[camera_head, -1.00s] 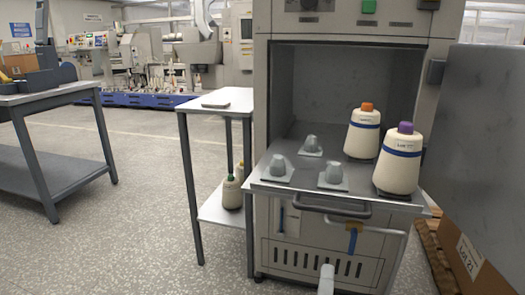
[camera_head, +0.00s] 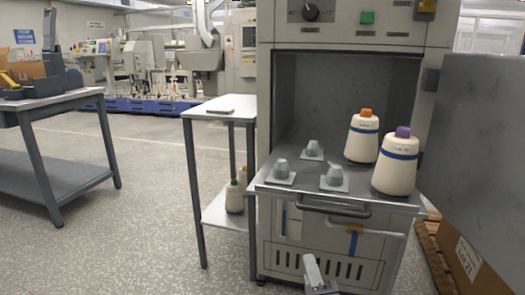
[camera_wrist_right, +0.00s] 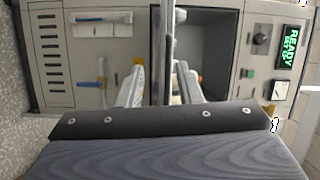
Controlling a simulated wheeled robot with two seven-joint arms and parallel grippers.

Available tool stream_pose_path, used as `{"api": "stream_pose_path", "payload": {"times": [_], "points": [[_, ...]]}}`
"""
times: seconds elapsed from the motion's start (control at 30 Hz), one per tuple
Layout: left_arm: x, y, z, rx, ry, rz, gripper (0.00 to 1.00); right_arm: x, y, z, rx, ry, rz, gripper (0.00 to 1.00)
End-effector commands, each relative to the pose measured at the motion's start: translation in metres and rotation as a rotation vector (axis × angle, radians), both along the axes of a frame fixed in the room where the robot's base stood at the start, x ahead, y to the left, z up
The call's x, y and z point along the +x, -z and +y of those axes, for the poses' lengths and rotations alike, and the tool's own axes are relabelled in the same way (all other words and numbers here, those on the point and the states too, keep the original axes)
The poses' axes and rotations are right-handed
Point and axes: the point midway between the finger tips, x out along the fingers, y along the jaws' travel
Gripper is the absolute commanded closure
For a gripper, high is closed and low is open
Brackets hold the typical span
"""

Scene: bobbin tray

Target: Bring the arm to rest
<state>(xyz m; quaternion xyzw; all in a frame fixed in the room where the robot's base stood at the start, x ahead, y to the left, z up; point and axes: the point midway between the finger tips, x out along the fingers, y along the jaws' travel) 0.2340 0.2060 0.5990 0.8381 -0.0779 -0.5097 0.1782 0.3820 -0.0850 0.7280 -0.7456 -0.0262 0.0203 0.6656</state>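My right gripper (camera_head: 314,270) shows at the bottom edge of the head view, in front of the cabinet's lower panel and below the tray. In the right wrist view its two fingers (camera_wrist_right: 160,85) stand apart with nothing gripped between them. The pulled-out grey tray (camera_head: 262,186) carries several pegs. Two white cones of yarn stand on its right side, one with an orange top (camera_head: 362,138) and one with a purple top (camera_head: 396,164). Bare pegs (camera_head: 334,176) stand at the left and middle. My left gripper is not in view.
The cabinet (camera_head: 265,60) has a tray handle (camera_head: 335,209) near my gripper and an open door (camera_head: 478,150) at right. Open floor (camera_head: 130,240) lies further left.

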Motion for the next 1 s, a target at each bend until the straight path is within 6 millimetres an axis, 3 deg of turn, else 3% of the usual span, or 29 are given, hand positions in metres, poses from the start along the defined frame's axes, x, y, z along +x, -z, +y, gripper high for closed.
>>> {"api": "stream_pose_path", "payload": {"times": [0.13,0.27,0.53,0.9,1.0], "points": [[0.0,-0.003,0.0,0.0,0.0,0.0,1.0,0.006,-0.001,-0.006,-0.113,-0.152,0.051,0.68],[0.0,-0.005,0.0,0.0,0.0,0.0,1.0,-0.004,0.009,-0.015,-0.297,-0.32,0.117,0.68],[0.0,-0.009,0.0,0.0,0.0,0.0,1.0,-0.059,0.062,-0.06,-0.698,-0.593,0.344,0.68],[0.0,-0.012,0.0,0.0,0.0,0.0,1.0,-0.147,0.115,-0.122,-0.951,-0.797,0.683,0.68],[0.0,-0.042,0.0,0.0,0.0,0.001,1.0,-0.149,0.086,-0.123,-0.957,-0.81,0.691,0.68]]}}
